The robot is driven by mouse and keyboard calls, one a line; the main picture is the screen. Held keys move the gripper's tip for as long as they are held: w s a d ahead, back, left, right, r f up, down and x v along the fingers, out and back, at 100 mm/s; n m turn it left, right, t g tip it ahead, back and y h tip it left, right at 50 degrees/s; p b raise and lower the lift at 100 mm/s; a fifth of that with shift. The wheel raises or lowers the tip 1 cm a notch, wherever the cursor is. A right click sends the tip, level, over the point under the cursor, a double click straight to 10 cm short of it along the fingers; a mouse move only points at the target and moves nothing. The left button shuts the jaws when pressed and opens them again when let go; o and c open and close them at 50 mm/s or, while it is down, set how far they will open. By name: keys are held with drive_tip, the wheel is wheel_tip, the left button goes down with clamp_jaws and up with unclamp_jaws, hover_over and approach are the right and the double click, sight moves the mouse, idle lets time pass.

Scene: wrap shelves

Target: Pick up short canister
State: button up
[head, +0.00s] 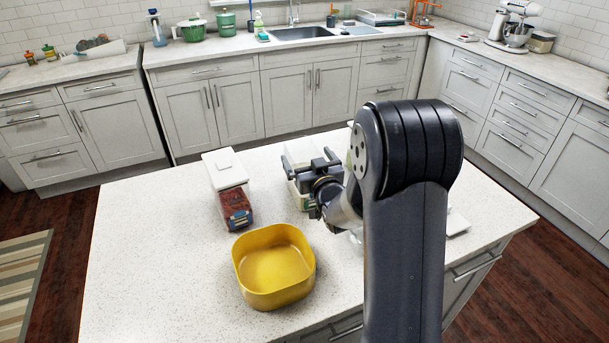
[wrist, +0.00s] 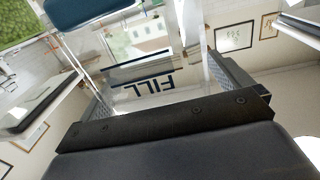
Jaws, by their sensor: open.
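A clear canister with dark "FILL" lettering (wrist: 145,72) fills the middle of the wrist view, with a blue edge at its upper left. My gripper (wrist: 160,88) is open, with a grey finger pad on each side of its clear wall. I cannot tell whether the pads touch it. In the head view my gripper (head: 310,170) is at a pale canister (head: 303,201) on the island, largely hidden by the gripper and arm.
A yellow bowl (head: 273,268) sits in front on the white island (head: 140,240). A white flat piece (head: 457,222) and part of a clear item (head: 355,236) show beside my arm, partly hidden. The island's left part is clear. Counters with a sink (head: 301,33) line the back.

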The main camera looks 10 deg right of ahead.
drive_tip(key=shift+w, duration=0.15)
drive_tip(key=shift+c, duration=0.5)
drive_tip(key=c, duration=1.9)
drive_tip(key=shift+r, duration=0.15)
drive_tip(key=shift+c, duration=0.4)
